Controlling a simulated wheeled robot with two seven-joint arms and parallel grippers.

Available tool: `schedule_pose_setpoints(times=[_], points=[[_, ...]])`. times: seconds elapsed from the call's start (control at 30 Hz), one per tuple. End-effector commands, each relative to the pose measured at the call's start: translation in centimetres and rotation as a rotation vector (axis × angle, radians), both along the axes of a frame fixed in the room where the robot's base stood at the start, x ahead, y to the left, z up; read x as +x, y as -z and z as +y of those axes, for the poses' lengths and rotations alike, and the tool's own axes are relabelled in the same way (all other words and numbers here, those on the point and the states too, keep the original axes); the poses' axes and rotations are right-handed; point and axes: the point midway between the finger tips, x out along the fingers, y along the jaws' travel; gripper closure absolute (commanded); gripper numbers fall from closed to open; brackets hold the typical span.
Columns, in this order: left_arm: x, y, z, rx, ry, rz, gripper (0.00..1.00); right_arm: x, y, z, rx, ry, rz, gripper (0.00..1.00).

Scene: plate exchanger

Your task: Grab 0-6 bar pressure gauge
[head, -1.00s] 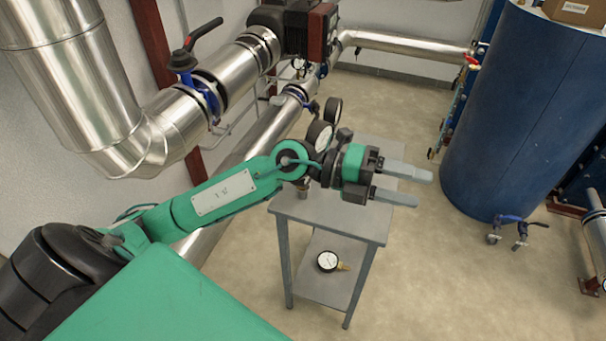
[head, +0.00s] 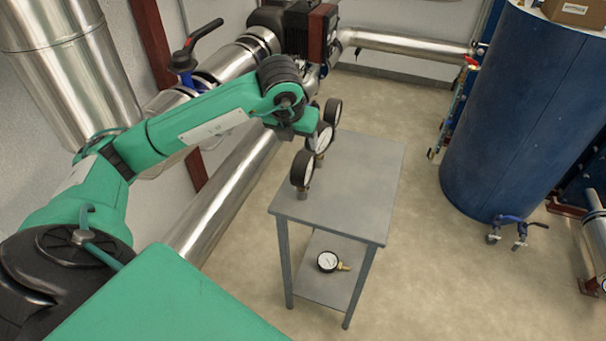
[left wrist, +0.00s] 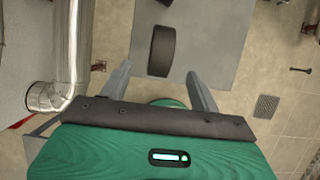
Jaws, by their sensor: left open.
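Three black-rimmed round gauges stand upright in a row along the left side of the grey table top: a near one (head: 301,169), a middle one (head: 322,138) and a far one (head: 333,110). Another gauge (head: 328,261) with a white dial and brass fitting lies on the lower shelf. The dial ranges are too small to read. My right gripper is not in view.
The grey table (head: 361,190) has a clear top right of the gauges. Large silver pipes (head: 230,195) run along the wall at left. A blue tank (head: 510,110) stands at right. Open floor lies between table and tank.

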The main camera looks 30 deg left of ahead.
Motion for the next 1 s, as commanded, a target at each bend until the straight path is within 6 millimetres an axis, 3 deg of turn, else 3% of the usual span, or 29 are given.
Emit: schedule_pose_setpoints(times=[0.2,0.47,0.7,1.0], points=[[1.5,3.8,0.3,-0.004,0.001,0.004,0.37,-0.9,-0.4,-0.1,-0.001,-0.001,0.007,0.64],[2.2,5.7,0.4,-0.003,0.003,0.003,0.37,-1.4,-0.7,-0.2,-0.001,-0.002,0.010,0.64],[3.1,9.1,0.4,-0.004,0.002,0.003,0.37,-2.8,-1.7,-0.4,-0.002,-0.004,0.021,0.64],[3.6,10.4,0.6,-0.003,0.003,0.000,0.37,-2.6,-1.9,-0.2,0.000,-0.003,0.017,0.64]])
